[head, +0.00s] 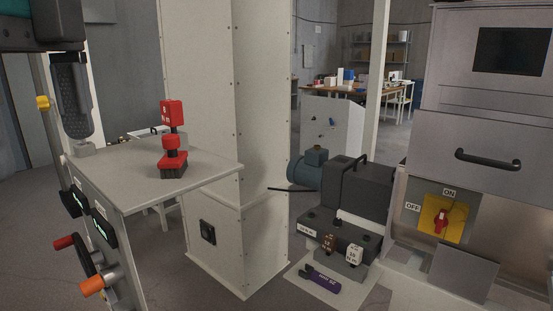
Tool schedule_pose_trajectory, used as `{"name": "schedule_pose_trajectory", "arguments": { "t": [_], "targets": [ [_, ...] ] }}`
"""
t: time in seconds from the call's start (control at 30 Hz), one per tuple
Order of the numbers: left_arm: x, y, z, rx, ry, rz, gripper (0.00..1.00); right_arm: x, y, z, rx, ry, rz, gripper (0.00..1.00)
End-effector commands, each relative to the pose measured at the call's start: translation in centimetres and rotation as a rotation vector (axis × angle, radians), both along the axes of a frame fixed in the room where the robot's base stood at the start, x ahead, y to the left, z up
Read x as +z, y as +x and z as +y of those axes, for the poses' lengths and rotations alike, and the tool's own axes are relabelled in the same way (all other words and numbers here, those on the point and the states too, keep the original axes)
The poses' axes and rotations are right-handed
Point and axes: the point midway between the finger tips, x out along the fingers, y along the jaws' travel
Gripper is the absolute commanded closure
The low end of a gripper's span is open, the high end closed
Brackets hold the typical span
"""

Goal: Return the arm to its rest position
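A dark part of my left arm, with a teal band, fills the top left corner. A grey, textured, finger-like piece (73,95) hangs just below it, ending in a pale block over the table's far left corner. I cannot tell for sure whether this piece belongs to my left gripper, and no facing finger shows. A red tool (172,140) marked with a torque value stands upright on the grey table (130,182), apart from that piece. My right arm and gripper are not in view.
A tall pale column (215,130) stands behind the table. At right are a dark machine (360,190), a purple tool (322,282), and a cabinet with a yellow-and-red rotary switch (441,220).

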Motion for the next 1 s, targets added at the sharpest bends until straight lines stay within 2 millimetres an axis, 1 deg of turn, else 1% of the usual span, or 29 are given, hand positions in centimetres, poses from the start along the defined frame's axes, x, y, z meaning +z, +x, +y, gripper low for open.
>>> {"name": "schedule_pose_trajectory", "arguments": {
  "t": [0.03, 0.07, 0.1, 0.27, 0.37, 0.47, 0.5, 0.7, 0.9, 1.0],
  "targets": [
    [0.0, 0.0, 0.0, 0.0, 0.0, 0.0, 0.01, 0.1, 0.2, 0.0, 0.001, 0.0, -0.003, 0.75],
    [-0.4, 0.3, -0.2, -0.001, -0.003, 0.003, 0.01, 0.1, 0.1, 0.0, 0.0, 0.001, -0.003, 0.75],
    [-1.4, 1.2, -0.9, -0.003, -0.015, 0.0, 0.01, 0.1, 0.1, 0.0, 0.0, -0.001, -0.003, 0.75],
    [-4.5, 4.0, -3.2, -0.004, -0.067, -0.028, 0.01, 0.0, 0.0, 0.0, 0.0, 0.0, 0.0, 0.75],
    [-6.9, 5.8, -4.9, -0.003, -0.112, -0.047, 0.01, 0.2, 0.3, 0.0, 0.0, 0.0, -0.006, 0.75],
    [-9.6, 7.6, -7.0, -0.002, -0.174, -0.066, 0.01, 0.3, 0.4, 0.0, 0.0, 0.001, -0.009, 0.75],
    [-10.9, 8.3, -7.9, 0.0, -0.206, -0.074, 0.01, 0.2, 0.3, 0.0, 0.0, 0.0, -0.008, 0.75],
    [-16.8, 11.2, -12.7, 0.03, -0.385, -0.114, 0.01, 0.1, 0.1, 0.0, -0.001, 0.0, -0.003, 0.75],
    [-22.2, 13.0, -16.8, 0.105, -0.586, -0.147, 0.01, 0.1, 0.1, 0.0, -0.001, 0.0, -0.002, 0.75],
    [-24.6, 13.6, -18.4, 0.161, -0.686, -0.166, 0.01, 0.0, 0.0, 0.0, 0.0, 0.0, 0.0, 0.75]
  ]
}}
